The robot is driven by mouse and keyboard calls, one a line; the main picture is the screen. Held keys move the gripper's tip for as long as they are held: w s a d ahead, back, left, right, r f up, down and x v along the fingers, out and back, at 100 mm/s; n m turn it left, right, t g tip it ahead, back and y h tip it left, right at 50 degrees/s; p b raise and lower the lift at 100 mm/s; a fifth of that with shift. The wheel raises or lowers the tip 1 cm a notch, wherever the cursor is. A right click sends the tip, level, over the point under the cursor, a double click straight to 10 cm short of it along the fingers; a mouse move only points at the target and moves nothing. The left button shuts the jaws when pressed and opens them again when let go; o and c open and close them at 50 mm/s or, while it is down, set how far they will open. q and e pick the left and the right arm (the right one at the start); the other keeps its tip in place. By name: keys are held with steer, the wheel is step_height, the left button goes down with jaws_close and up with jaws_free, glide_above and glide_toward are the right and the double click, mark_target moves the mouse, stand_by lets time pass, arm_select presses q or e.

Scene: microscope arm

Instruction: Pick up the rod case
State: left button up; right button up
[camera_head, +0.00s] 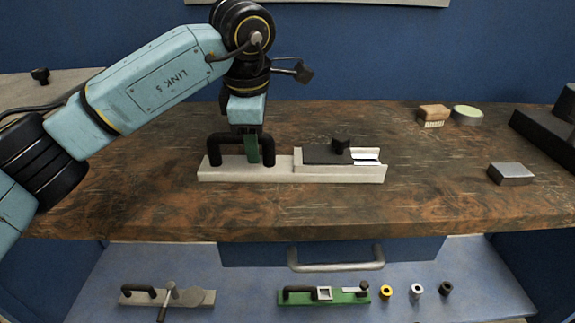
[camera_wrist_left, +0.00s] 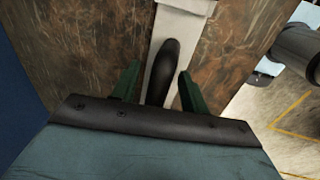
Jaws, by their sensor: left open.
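The rod case (camera_head: 230,174) appears to be the long pale grey block lying on the wooden bench, with a black arched handle on its left part. Its right part has a raised section with a black sliding lid (camera_head: 322,155), a dark knob and pale bright pieces beside it. My left gripper (camera_head: 254,150) points down at the handle. In the left wrist view, its two green fingers (camera_wrist_left: 157,85) stand open on either side of the black handle (camera_wrist_left: 165,68), with gaps showing. Part of the handle is hidden behind my gripper in the head view. My right gripper is not in view.
A grey metal block (camera_head: 511,174), a brush (camera_head: 434,113) and a round green-rimmed tin (camera_head: 467,114) lie to the right on the bench. The front bench strip is clear.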

arm_select(q)
jaws_close()
stand_by(1.4)
